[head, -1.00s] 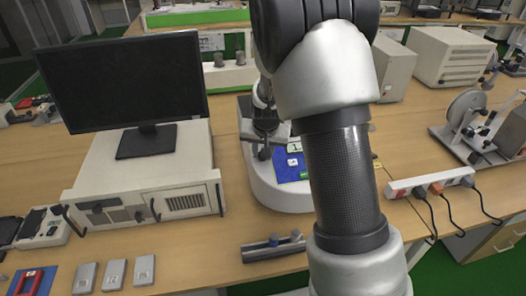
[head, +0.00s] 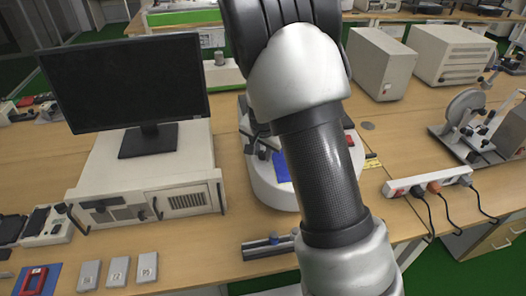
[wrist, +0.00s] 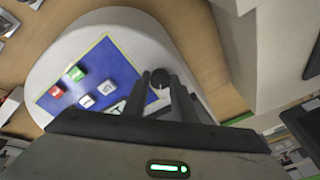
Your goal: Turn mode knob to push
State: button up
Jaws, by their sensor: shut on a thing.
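The white rounded device (head: 272,190) stands on the wooden bench, mostly behind my arm in the head view. Its blue panel (head: 282,168) shows only in part there. In the wrist view the blue panel (wrist: 78,104) carries a red button (wrist: 57,91), a green button (wrist: 76,74) and pale buttons (wrist: 86,101). A dark round knob (wrist: 160,80) sits by the panel's right edge. My gripper (wrist: 158,92) is around this knob, with its dark fingers shut on it. Any mode markings by the knob are too small or hidden to read.
A monitor (head: 127,80) stands on a beige instrument case (head: 100,178) at the left. A power strip (head: 428,182) with plugged cables lies at the right. A dark cylindrical tool (head: 268,246) lies in front of the device.

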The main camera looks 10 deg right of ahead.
jog(key=o, duration=1)
jog(key=shift+o, duration=0.2)
jog(key=p+v, duration=0.2)
jog(key=v, duration=1.5)
jog(key=shift+r, duration=0.2)
